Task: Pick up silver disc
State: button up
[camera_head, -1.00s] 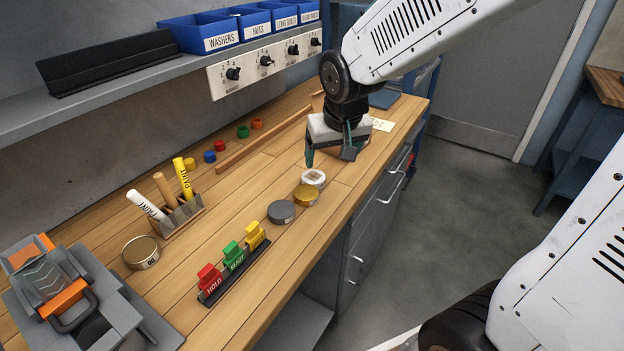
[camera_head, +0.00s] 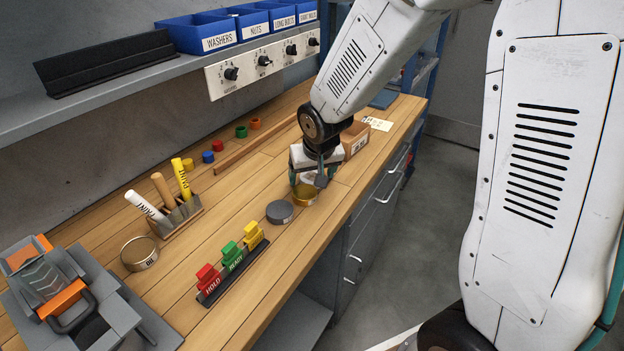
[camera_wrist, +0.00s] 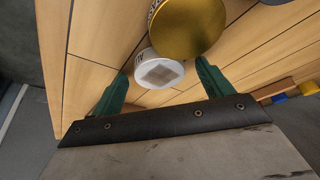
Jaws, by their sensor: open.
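Three round flat tins stand in a row on the wooden bench. The silver-grey disc (camera_head: 280,212) is nearest the front, a gold disc (camera_head: 305,195) is behind it, and a white disc with a pale square on top (camera_wrist: 160,73) is farthest. My gripper (camera_head: 308,183) points down over the white disc, open. In the wrist view, its green fingers (camera_wrist: 162,82) are on either side of the white disc, with the gold disc (camera_wrist: 187,27) just beyond. Whether the fingers touch the white disc cannot be told. A grey edge (camera_wrist: 277,1) shows at the top right.
A rack of red, green and yellow tags (camera_head: 233,263) stands in front of the discs. A pen holder (camera_head: 180,215) and an open tin (camera_head: 139,254) are to the left. A cardboard box (camera_head: 355,138) stands behind my gripper. Blue bins (camera_head: 205,33) sit on the shelf.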

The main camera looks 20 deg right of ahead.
jog(key=c, duration=1.1)
jog(key=shift+c, duration=0.2)
jog(key=shift+r, duration=0.15)
